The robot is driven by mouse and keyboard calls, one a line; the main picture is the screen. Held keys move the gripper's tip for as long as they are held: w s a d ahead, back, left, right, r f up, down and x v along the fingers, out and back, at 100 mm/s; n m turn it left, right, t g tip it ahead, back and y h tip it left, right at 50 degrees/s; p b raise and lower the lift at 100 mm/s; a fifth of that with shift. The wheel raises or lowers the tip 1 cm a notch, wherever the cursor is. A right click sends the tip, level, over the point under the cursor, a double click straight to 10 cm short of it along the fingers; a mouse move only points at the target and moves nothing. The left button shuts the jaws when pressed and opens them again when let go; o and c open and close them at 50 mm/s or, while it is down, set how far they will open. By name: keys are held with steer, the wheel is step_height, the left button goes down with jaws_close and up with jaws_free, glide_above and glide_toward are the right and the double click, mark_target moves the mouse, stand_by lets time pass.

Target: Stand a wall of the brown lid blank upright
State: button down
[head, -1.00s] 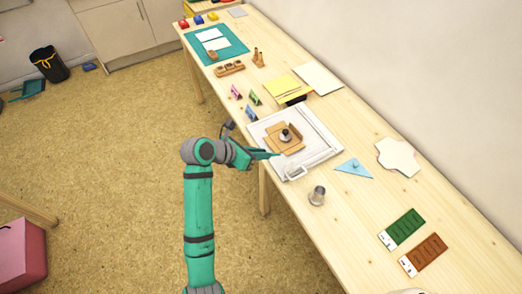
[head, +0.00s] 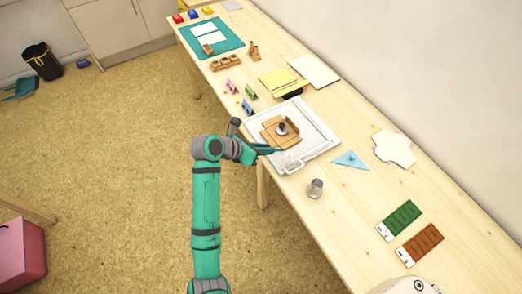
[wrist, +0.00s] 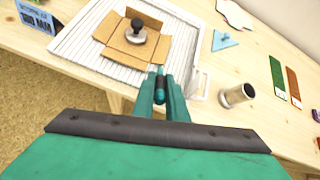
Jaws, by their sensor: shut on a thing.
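The brown lid blank (head: 268,135) lies on the white slatted board (head: 312,137). A round metal weight with a dark knob (head: 282,129) stands on its middle. In the wrist view the blank (wrist: 112,29) has flaps around its centre; some look tilted up, but I cannot tell how far. My gripper (head: 277,150) is at the near side of the blank, over the board's near edge. In the wrist view its teal fingers (wrist: 162,84) are shut on a small dark rod-like piece (wrist: 160,82). Its tip looks close to the blank's near right flap; contact cannot be told.
A metal cup (head: 315,188) stands right of the board, near the table's front edge. A blue triangle (head: 350,160) lies behind it. Yellow sheets (head: 279,78) lie beyond.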

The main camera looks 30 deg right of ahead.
steer(key=shift+w+d, duration=0.15)
steer(key=shift+d, duration=1.15)
steer(key=shift+w+r, duration=0.15)
steer(key=shift+r, duration=0.3)
steer(key=shift+w+r, duration=0.35)
steer(key=shift+r, duration=0.05)
steer(key=shift+w+a+r, duration=0.15)
steer(key=shift+w, duration=0.55)
steer(key=shift+s+r, duration=0.5)
steer(key=shift+s, duration=0.4)
step_height(320, 180, up, 7)
steer(key=shift+s+r, duration=0.15)
steer(key=shift+s, duration=0.25)
stand_by(0.4)
